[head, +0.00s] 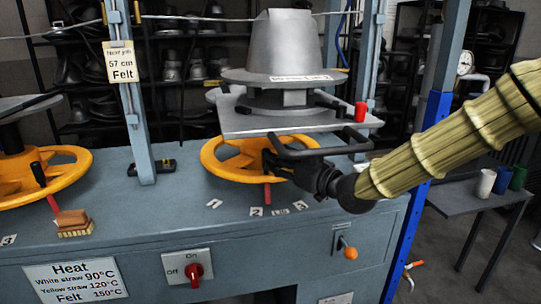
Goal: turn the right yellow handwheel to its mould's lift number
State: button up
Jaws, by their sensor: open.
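The right yellow handwheel (216,167) lies flat on the bench under a grey metal plate (262,123). A grey hat-shaped mould (292,50) stands on that plate, with a small label (302,77) whose number is too small to read surely. My gripper (273,163) is black and open at the wheel's right side, in front of part of its rim; I cannot tell whether it touches. A red marker (267,193) shows at the wheel's front, above number card 2 (257,211). Card 3 (301,204) is to its right, another card (214,203) to its left.
A red cylinder (361,111) sits at the plate's right corner. The left yellow handwheel (70,170), a brush (73,222) and a grey post (136,120) are to the left.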

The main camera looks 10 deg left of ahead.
jog(key=v, duration=0.6)
